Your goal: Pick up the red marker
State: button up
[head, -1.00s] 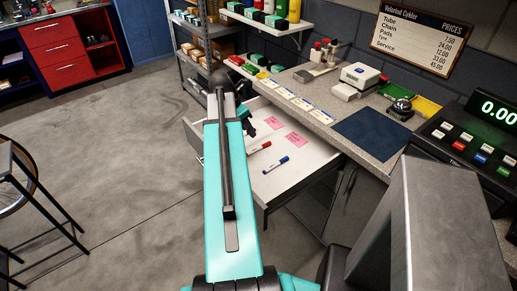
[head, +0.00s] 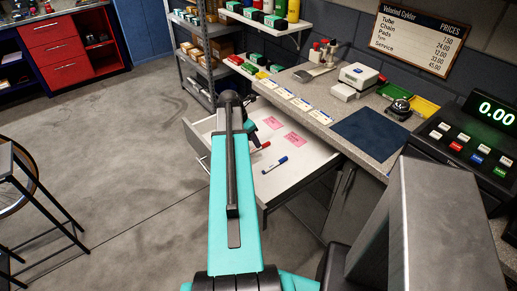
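The red marker (head: 260,147) lies in the open white drawer (head: 307,171), just right of my arm. Its left end is close to or partly hidden behind the dark end of my arm. A blue marker (head: 275,165) lies in front of it and to the right. My gripper (head: 253,136) shows only as a dark part beyond the arm, over the drawer and near the red marker. Its fingers are too small and covered to tell whether they are open or shut, or whether they touch the marker.
Two pink notes (head: 294,141) lie farther back in the drawer. The grey counter (head: 315,105) overhangs the drawer's back right, with a blue mat (head: 367,134) on it. A shelf rack (head: 197,62) stands behind.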

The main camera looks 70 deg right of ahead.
aim_at(256, 149)
jog(key=shift+p+x, duration=1)
jog(key=shift+x, duration=1.55)
jog(key=shift+w+f, duration=0.15)
jog(key=shift+w, duration=0.05)
grip_shut()
